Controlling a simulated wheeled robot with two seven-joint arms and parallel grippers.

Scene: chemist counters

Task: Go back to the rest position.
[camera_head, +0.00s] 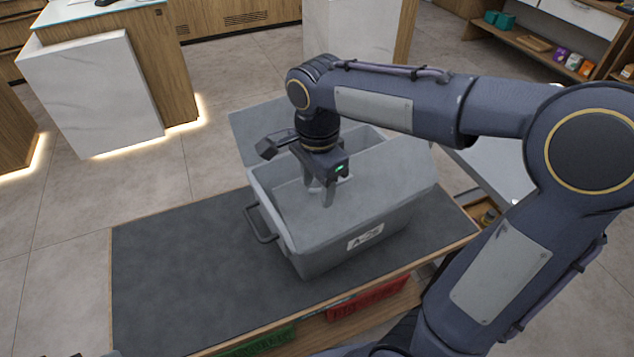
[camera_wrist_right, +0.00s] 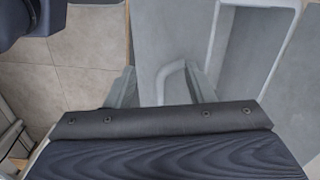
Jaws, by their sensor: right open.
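My right gripper (camera_head: 322,192) is open, with its fingers pointing down over the grey crate (camera_head: 318,262). The crate stands on the dark-topped table, with a label on its front, a handle on its left side and lid flaps folded out. A small pale patch shows near the fingers; I cannot tell what it is. In the right wrist view, the dark gripper body fills the bottom and the crate's grey walls (camera_wrist_right: 282,80) show beyond it.
The dark table top (camera_head: 165,265) is bare left of the crate. Green (camera_head: 255,343) and red (camera_head: 367,298) items sit below its front edge. A white marble counter (camera_head: 90,90) stands at the back left. A shelf (camera_head: 545,50) with small boxes is at the back right.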

